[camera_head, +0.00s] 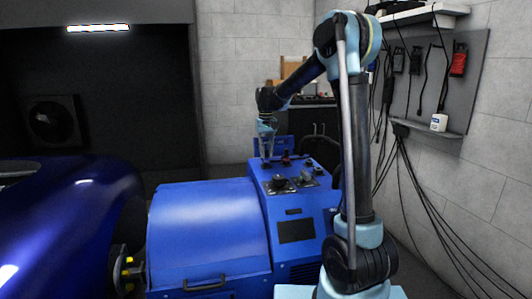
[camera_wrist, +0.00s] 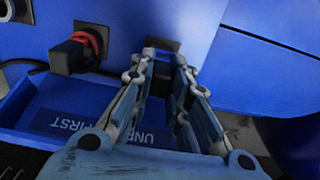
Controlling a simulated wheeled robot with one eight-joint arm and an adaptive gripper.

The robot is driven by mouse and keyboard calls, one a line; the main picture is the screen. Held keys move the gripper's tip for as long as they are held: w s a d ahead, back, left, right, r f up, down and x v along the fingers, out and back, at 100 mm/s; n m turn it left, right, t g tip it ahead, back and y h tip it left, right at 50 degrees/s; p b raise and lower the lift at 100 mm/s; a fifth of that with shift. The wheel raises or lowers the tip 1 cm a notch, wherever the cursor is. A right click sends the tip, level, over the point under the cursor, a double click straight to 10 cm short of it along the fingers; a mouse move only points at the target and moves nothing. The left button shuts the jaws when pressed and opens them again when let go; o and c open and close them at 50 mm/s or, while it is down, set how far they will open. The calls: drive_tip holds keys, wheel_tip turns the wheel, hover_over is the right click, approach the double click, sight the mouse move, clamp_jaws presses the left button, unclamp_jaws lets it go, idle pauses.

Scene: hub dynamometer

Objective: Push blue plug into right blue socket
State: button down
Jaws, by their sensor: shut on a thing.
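My gripper (camera_head: 266,152) points down over the far end of the blue dynamometer's top panel. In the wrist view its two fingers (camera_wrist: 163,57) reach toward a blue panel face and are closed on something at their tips. The held thing is mostly hidden by the fingers, so I cannot make out a blue plug clearly. A dark recess or block (camera_wrist: 162,44) shows just past the fingertips; I cannot tell whether it is the socket or part of the held thing. To its left a black plug with a red ring (camera_wrist: 82,45) sits against the panel.
A blue tray or plate (camera_wrist: 85,115) with white lettering lies under the fingers. A black cable runs left from the red-ringed plug. The blue dynamometer housing (camera_head: 205,225) has knobs (camera_head: 280,182) on top. A blue car (camera_head: 75,215) stands left; cables hang on the right wall.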

drive_tip(key=c, duration=1.5)
unclamp_jaws()
drive_tip(key=shift+o, duration=0.2)
wheel_tip(320, 180, up, 12)
drive_tip(key=shift+f, duration=0.1)
